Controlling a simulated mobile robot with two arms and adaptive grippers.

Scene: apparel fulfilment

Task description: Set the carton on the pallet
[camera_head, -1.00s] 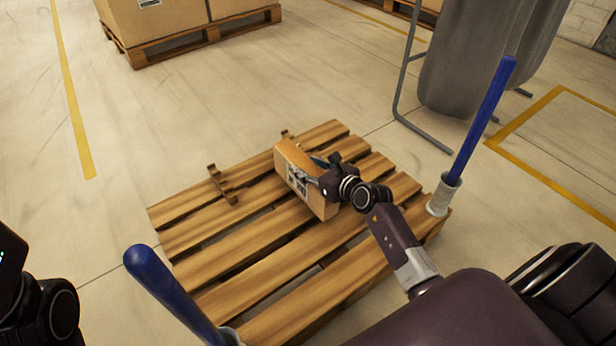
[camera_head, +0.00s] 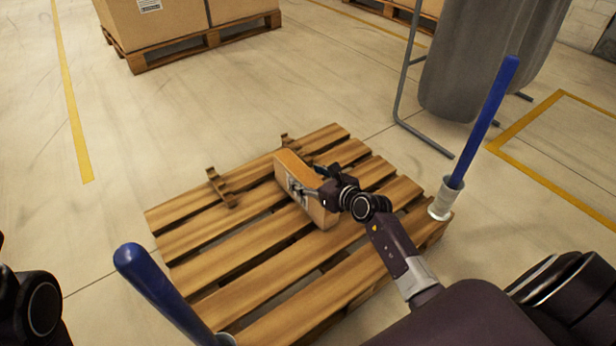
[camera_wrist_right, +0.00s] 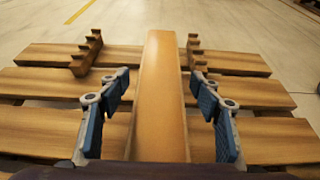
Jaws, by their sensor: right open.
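The carton (camera_head: 293,163) is a narrow brown box with a printed label on its side. It stands on edge on the slats of the wooden pallet (camera_head: 235,254). My right gripper (camera_head: 309,181) is at the carton's near part, with one finger on each side. In the right wrist view the carton (camera_wrist_right: 160,95) lies between the open blue-padded fingers (camera_wrist_right: 158,125), with a gap on both sides. The carton's lower part is hidden in that view. My left gripper is not in view; only a dark part of my left arm shows at the left edge.
Two notched wooden pieces (camera_head: 222,188) (camera_head: 290,142) stand on the pallet's far side. Blue posts rise at the near-left (camera_head: 160,290) and right (camera_head: 482,125) corners. A loaded pallet (camera_head: 180,48) and a grey hanging bag in a frame (camera_head: 470,60) stand behind.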

